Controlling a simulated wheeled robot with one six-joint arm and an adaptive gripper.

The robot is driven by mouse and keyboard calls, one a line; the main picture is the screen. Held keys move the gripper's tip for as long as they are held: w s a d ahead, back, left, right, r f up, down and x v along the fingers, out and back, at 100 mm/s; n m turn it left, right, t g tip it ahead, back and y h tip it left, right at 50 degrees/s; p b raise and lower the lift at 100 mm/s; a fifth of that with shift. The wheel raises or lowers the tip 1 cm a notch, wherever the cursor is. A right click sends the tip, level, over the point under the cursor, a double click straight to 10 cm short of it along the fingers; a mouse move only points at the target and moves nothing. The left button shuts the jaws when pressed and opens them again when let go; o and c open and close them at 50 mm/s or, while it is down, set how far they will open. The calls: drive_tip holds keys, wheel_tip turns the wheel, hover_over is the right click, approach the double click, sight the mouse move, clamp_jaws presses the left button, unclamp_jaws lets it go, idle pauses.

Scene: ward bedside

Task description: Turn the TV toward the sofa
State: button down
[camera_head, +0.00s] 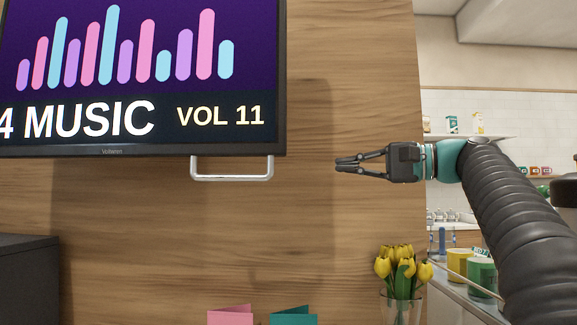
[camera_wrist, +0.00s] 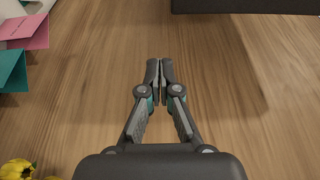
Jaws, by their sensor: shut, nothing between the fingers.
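The TV (camera_head: 130,75) hangs in front of a wood-panelled wall at the upper left of the head view, its screen lit with coloured bars and "4 MUSIC VOL 11". A pale metal handle (camera_head: 232,177) sticks out below its lower right edge. My gripper (camera_head: 338,164) is shut and empty, to the right of the handle and apart from it, with its fingers pointing left. In the wrist view my gripper (camera_wrist: 160,62) shows its fingertips together in front of the wood. A dark edge, probably the TV (camera_wrist: 245,5), shows at the top right there. No sofa is in view.
Yellow tulips in a glass vase (camera_head: 402,270) stand below my gripper. A pink card (camera_head: 230,315) and a teal card (camera_head: 293,317) stand at the bottom. A dark box (camera_head: 25,280) is at lower left. A counter with yellow and green containers (camera_head: 480,273) lies behind my arm.

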drive_tip(key=shift+a, duration=0.1)
drive_tip(key=a, duration=1.1)
drive_tip(key=shift+w+a, duration=0.25)
